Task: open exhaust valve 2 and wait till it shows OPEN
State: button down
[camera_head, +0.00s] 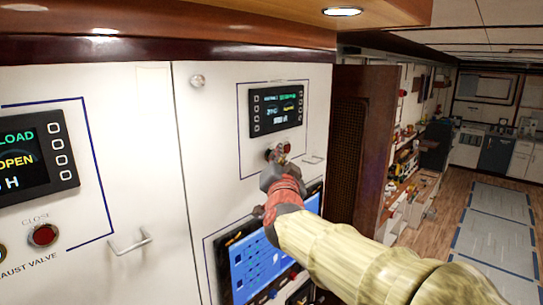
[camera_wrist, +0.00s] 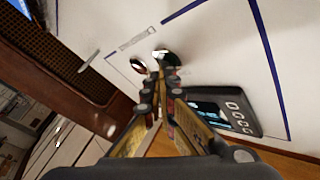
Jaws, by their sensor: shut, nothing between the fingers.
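A white cabinet panel carries a small dark display (camera_head: 277,107) with blue and yellow text too small to read. A red button (camera_head: 287,147) sits below it. My gripper (camera_head: 277,155) is at the button pair and hides part of it. In the wrist view the picture is tilted; my gripper (camera_wrist: 158,72) has its fingertips together. The tips are close to a green-looking round button (camera_wrist: 163,55), with the red button (camera_wrist: 138,65) beside it. I cannot tell whether the tips touch the green button. The display (camera_wrist: 222,108) is cut by my fingers there and its text is unreadable.
A nearer left panel has its own display (camera_head: 30,155) reading LOAD and OPEN, and a red CLOSE button (camera_head: 43,235). Metal handles (camera_head: 130,243) stick out from the doors. Open floor lies to the right.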

jog(key=shift+d+f, duration=0.1)
jog(key=shift+s+d+b, duration=0.5)
jog(key=shift+d+b, duration=0.05)
jog(key=shift+b, duration=0.1)
jog(key=s+d+b, duration=0.1)
jog(key=d, duration=0.1)
jog(key=s+d+b, duration=0.2)
dwell(0.5)
dwell(0.4)
